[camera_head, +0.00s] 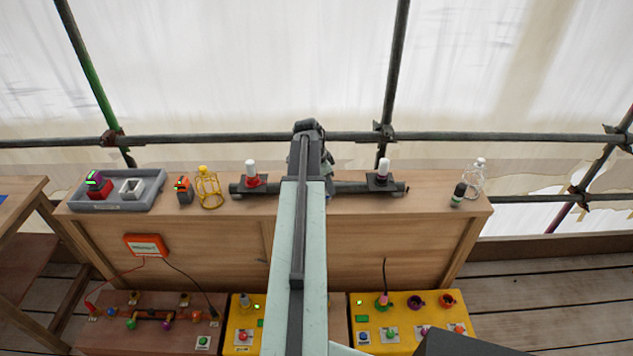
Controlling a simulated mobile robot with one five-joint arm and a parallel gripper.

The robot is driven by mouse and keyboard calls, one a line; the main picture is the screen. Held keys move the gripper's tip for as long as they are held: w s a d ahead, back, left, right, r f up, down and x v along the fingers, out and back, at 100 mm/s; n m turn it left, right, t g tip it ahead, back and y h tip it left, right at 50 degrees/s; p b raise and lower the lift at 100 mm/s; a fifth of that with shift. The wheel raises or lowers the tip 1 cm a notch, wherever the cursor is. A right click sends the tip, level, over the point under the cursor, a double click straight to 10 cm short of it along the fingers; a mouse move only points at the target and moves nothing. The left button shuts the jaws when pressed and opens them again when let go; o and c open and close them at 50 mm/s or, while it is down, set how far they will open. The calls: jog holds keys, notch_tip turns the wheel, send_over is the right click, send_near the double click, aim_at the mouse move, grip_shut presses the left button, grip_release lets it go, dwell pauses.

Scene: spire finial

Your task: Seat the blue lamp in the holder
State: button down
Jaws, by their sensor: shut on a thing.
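My gripper (326,162) is mostly hidden behind my own arm, over the middle of the bench. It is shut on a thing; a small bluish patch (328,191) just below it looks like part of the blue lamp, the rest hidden. A dark horizontal bar (346,188) runs behind my arm along the bench top. It carries a white-topped lamp with a red base (251,176) on a left plate and a white-topped lamp with a dark base (382,174) on a right plate. The bar's middle, where a holder may be, is hidden, so I cannot tell whether the lamp touches it.
A grey tray (150,203) with blocks, an orange-and-dark device (183,190) and a yellow wire cage (208,190) stand left. Bench top (425,205) is clear between bar and bottle.

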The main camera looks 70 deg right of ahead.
jog(key=shift+n, duration=0.3)
jog(key=w+d+f+b, duration=0.1)
jog(key=w+d, duration=0.1)
jog(key=d, duration=0.2)
jog(key=w+d+f+b, duration=0.2)
jog(key=w+d, duration=0.1)
jog(key=d, duration=0.2)
jog(key=w+d+f+b, duration=0.2)
jog(key=w+d, duration=0.1)
jog(key=d, duration=0.2)
jog(key=shift+w+d+f, duration=0.1)
jog(key=shift+d+f, duration=0.05)
jog(key=shift+r, duration=0.25)
jog(key=c, duration=1)
grip_release()
jog(key=p+v, duration=1.1)
jog(key=v, duration=0.1)
